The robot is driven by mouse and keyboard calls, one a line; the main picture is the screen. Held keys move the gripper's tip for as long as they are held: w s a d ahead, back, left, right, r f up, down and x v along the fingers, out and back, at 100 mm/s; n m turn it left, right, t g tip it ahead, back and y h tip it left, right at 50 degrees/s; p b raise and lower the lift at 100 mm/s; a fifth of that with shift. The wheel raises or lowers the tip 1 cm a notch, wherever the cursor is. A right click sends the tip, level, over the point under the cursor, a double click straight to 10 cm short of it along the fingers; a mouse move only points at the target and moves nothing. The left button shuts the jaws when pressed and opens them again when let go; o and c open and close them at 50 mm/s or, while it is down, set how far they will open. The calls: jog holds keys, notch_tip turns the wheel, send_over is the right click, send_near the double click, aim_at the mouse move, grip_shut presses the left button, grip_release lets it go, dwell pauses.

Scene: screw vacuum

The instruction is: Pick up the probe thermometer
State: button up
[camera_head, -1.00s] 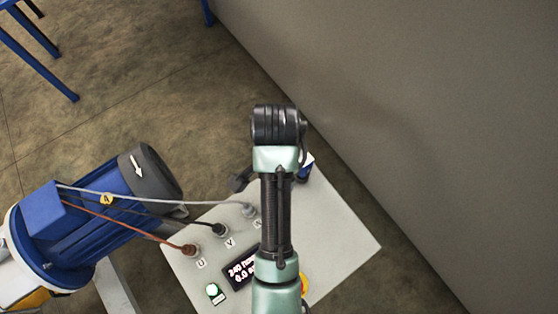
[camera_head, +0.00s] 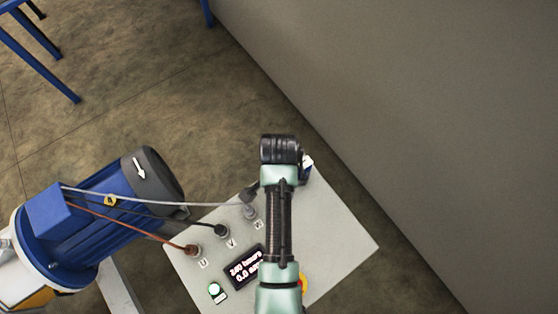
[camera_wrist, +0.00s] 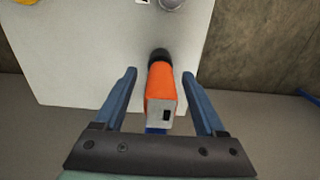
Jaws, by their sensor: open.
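In the wrist view an orange device with a black round end and a grey face with a dark window, which I take for the probe thermometer (camera_wrist: 161,84), is by the edge of the light grey panel (camera_wrist: 90,60). A bit of blue shows below it. My gripper (camera_wrist: 158,73) is open, with one blue finger on each side of the orange body and a gap on both sides. In the head view my arm covers most of the gripper. A small white and blue piece shows right of my wrist; I cannot tell if it is the thermometer.
A blue motor (camera_head: 95,225) stands at left. A grey wall (camera_head: 420,120) runs along the right.

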grip_shut()
dwell(0.3)
